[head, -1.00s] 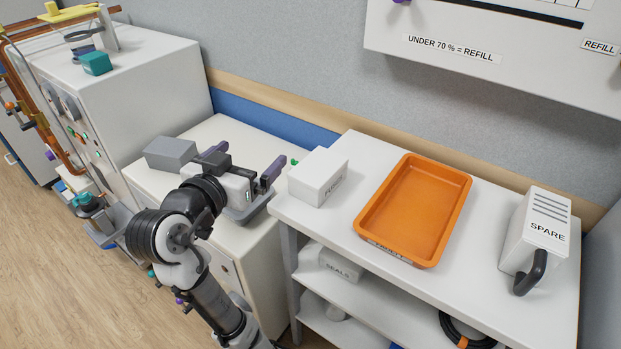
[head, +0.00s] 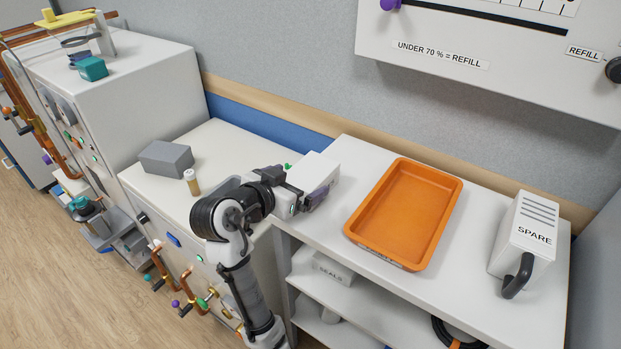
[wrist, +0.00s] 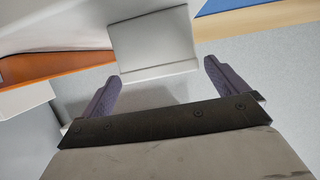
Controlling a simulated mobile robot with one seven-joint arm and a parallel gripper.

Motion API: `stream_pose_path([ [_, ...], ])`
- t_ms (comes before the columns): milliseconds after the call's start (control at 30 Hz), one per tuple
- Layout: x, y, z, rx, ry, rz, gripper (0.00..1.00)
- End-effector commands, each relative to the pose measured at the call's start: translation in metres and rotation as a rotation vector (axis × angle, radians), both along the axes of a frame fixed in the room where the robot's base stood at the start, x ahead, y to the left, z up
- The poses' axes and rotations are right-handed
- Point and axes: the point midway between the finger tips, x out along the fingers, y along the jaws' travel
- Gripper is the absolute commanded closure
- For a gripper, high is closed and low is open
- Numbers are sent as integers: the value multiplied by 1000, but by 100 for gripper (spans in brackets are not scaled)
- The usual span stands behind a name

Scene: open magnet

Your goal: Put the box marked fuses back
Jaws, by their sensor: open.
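A white box (head: 320,166) stands at the left end of the white shelf unit's top, partly hidden behind my gripper (head: 306,196). Its front label is covered now. In the wrist view the white box (wrist: 155,38) is straight ahead, in line with the gap between my gripper's purple fingers (wrist: 160,74). My gripper is open and nothing is held. I cannot tell whether the fingertips reach past the box's near face. A second box (head: 333,269), marked SEALS, sits on the shelf below.
An orange tray (head: 350,228) lies right of the white box. A white SPARE unit (head: 524,235) with a black handle stands further right. A grey block (head: 166,158) and a small bottle (head: 192,182) stand on the left cabinet. A wall panel (head: 480,70) hangs above.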

Motion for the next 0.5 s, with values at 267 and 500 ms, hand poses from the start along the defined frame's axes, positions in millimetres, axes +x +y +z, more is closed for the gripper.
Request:
stream_pose_path([
  [267,30,-21,-15,0,3,-2,2],
  [500,34,-23,-18,1,1,0,2],
])
